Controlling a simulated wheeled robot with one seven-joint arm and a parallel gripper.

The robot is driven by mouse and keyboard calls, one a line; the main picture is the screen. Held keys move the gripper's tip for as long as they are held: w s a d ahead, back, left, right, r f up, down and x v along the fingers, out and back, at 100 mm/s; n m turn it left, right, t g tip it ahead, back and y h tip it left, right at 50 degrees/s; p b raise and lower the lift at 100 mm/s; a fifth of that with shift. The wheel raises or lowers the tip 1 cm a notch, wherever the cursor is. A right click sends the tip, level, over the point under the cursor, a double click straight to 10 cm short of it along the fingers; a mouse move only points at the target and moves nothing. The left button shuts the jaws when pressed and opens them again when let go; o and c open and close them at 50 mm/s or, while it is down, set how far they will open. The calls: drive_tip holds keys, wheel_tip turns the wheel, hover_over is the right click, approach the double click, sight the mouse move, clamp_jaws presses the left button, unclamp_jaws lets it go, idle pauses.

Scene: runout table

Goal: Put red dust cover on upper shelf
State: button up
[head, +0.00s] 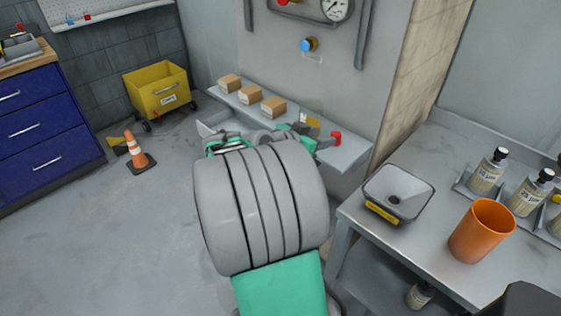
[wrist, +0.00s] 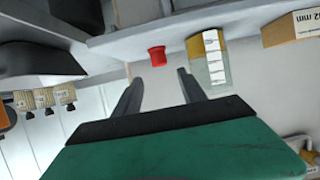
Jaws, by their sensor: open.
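The red dust cover (head: 336,138) shows in the head view near the right end of the wall shelf (head: 351,152), just past the end of my arm. In the wrist view the small red cover (wrist: 157,56) is ahead of my gripper (wrist: 157,76), roughly in line with the gap between its two dark fingers. The fingers are spread apart with nothing between them. The cover appears beyond the fingertips. In the head view my arm hides most of the gripper and part of the shelf.
Several cardboard boxes (head: 250,95) stand along the shelf. A clear container with a yellow part (wrist: 207,60) is close right of the cover in the wrist view. A workbench at right holds an orange cup (head: 481,231), a grey tray (head: 412,207) and bottles.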

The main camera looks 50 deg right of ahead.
drive_tip(key=w+a+f+n+t+y, duration=0.35)
drive_tip(key=w+a, duration=0.35)
drive_tip(key=a, duration=0.3)
drive_tip(key=w+a+f+n+t+y, duration=0.25)
drive_tip(key=w+a+n, duration=0.3)
drive_tip(key=a, duration=0.55)
drive_tip(key=s+a+n+y, duration=0.1)
drive_tip(key=a+n+y, duration=0.1)
drive_tip(key=a, duration=0.6)
drive_tip(key=s+a+f+n+g+y, duration=0.1)
drive_tip(key=s+a+n+y, duration=0.1)
drive_tip(key=a+n, duration=0.3)
drive_tip(key=s+a+f+n+y, duration=0.1)
drive_tip(key=a+n+y, duration=0.2)
drive_tip(key=a, duration=0.9)
drive_tip(key=shift+s+f+n+g, duration=0.15)
drive_tip(key=shift+s+n+g, duration=0.15)
drive_tip(key=shift+n, duration=0.3)
drive_tip(key=shift+w, duration=0.1)
